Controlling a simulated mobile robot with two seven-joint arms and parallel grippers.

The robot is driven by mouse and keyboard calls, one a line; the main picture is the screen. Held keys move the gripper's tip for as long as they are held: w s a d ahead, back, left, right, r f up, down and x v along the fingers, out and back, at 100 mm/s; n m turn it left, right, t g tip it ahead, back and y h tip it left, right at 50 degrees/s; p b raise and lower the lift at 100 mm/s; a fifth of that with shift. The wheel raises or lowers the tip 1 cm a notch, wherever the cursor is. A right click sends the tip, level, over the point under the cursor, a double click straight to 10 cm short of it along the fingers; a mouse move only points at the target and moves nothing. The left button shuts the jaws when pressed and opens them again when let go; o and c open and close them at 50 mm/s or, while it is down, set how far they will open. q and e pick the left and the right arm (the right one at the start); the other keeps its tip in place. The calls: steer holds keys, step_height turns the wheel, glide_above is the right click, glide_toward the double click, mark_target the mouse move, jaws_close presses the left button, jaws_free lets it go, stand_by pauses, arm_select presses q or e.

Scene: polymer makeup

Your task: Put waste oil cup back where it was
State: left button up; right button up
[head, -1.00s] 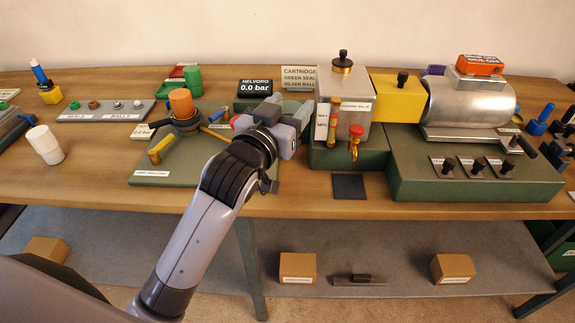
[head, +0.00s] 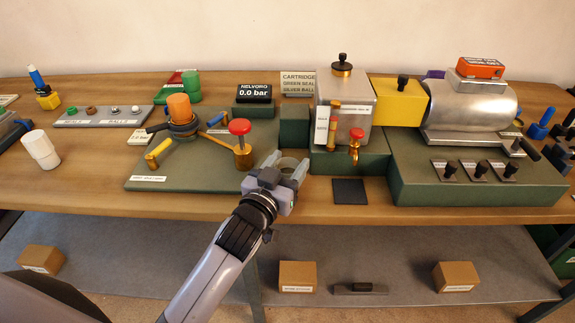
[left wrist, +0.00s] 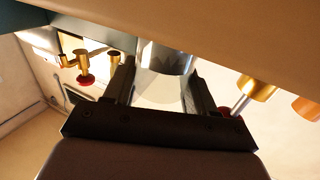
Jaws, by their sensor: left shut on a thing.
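The waste oil cup (left wrist: 168,60), a clear cup, sits between the fingers of my left gripper (left wrist: 165,90) in the left wrist view. In the head view the left gripper (head: 287,168) is at the front edge of the bench, shut on the cup (head: 288,163), which is partly hidden by the fingers. The gripper is left of a dark square pad (head: 349,191) on the bench and just right of the green base plate (head: 205,178). I cannot tell whether the cup touches the bench. My right gripper is not in view.
A brass valve with a red knob (head: 240,128) stands close left of my gripper. A tank with a red-handled tap (head: 356,134) stands behind the pad. A green block with black knobs (head: 475,190) is to the right. Bare wood lies around the pad.

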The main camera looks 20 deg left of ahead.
arm_select(q)
steer(key=shift+f+b, duration=0.35)
steer(key=shift+f, duration=0.2)
steer(key=o, duration=1.1)
steer(key=shift+r, duration=0.15)
